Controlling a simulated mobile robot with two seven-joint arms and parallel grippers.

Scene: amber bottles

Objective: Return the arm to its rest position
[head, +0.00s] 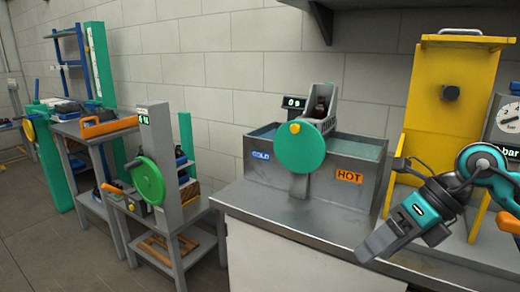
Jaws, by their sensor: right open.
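My right arm comes in from the right, and my right gripper (376,244) hangs over the front right of the metal counter, beside the tank. It is open and I see nothing in it. A dark amber bottle (320,105) sits in a grey holder (327,88) above the middle of the tank, apart from my gripper. The holder partly hides the bottle. My left gripper does not show.
The two-sided tank (262,172), marked COLD and HOT, stands on the counter (290,212) with a green wheel (300,148) in front. A yellow frame (446,95) and a gauge (507,122) stand at right. Workbenches (95,128) with tools stand at left.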

